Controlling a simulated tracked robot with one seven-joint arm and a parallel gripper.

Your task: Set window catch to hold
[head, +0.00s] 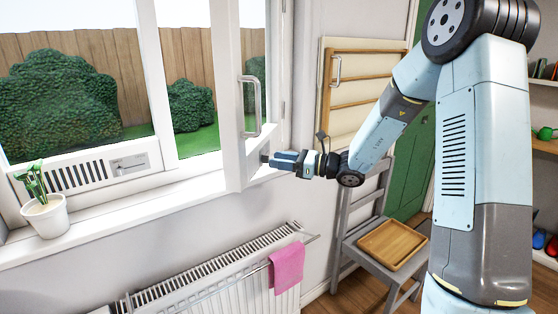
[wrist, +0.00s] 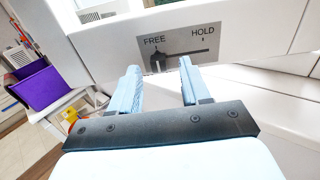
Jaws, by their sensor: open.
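The catch plate (wrist: 180,50) shows in the wrist view on a white window member, with FREE on its left and HOLD on its right. Its dark knob (wrist: 157,57) stands at the FREE end of a slot running toward HOLD. My gripper (wrist: 160,68) is open, its pale blue fingers either side of the knob in the picture. I cannot tell whether they touch it. In the head view my gripper (head: 273,159) points left at the lower edge of the open casement (head: 233,165). The knob and lettering cannot be made out there.
The casement's handle (head: 252,105) is above my gripper. A potted plant (head: 45,213) stands on the sill (head: 100,223) at left. A radiator (head: 215,277) with a pink cloth (head: 286,268) is below. A chair (head: 380,250) holding a wooden tray (head: 393,245) stands right.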

